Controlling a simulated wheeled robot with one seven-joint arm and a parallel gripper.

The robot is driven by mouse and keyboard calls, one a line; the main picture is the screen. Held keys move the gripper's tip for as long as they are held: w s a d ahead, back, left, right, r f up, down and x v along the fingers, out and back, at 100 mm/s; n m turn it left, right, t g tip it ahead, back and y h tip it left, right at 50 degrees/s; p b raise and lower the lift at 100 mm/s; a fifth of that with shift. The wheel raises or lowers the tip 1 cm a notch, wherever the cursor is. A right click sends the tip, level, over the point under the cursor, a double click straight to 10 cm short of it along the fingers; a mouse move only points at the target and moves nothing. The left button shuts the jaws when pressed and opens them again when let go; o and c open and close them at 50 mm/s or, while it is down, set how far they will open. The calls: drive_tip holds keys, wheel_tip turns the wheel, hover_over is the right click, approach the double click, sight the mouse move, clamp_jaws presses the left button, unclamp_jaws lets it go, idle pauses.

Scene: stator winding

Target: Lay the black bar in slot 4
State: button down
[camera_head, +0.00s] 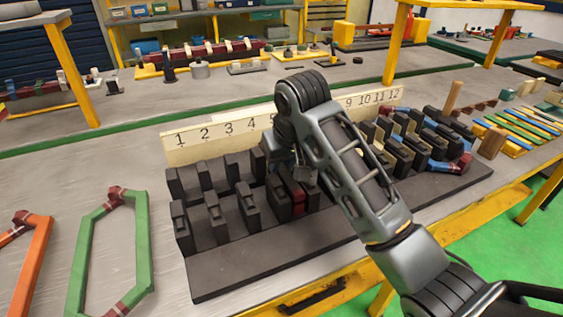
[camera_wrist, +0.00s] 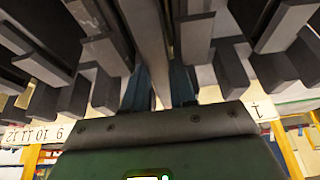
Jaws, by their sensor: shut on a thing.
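The dark slotted block (camera_head: 225,268) lies on the table, with two rows of upright dark teeth. A cream strip (camera_head: 190,150) behind it bears slot numbers; 1 to 4 and 9 to 12 are readable, and my arm hides the middle ones. My gripper (camera_head: 282,168) is low over the block, just right of number 4. In the wrist view my gripper (camera_wrist: 160,88) has its two fingers on either side of a long dark grey bar (camera_wrist: 148,35), which runs between rows of teeth. The bar is hidden in the head view, so I cannot tell whether it touches the slot floor.
A dark red piece (camera_head: 299,198) shows between teeth near my gripper. Slots at the right end hold blue, cream and red pieces (camera_head: 415,140). Green (camera_head: 140,240) and orange (camera_head: 34,262) coil frames lie at left. Coloured strips (camera_head: 520,130) lie at far right.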

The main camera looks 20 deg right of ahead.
sight(281, 168)
drive_tip(key=shift+f, duration=0.35)
idle(0.6)
drive_tip(key=c, duration=0.8)
unclamp_jaws()
drive_tip(key=shift+f, duration=0.1)
drive_tip(key=shift+r+p, duration=0.95)
drive_tip(key=shift+p, duration=0.35)
wheel_tip(281, 168, up, 3)
drive_tip(key=p, duration=0.3)
drive_tip(key=shift+r, duration=0.1)
wheel_tip(281, 168, up, 2)
drive_tip(key=shift+r+p, duration=0.1)
drive_tip(key=shift+p, duration=0.75)
drive_tip(key=shift+r, duration=1)
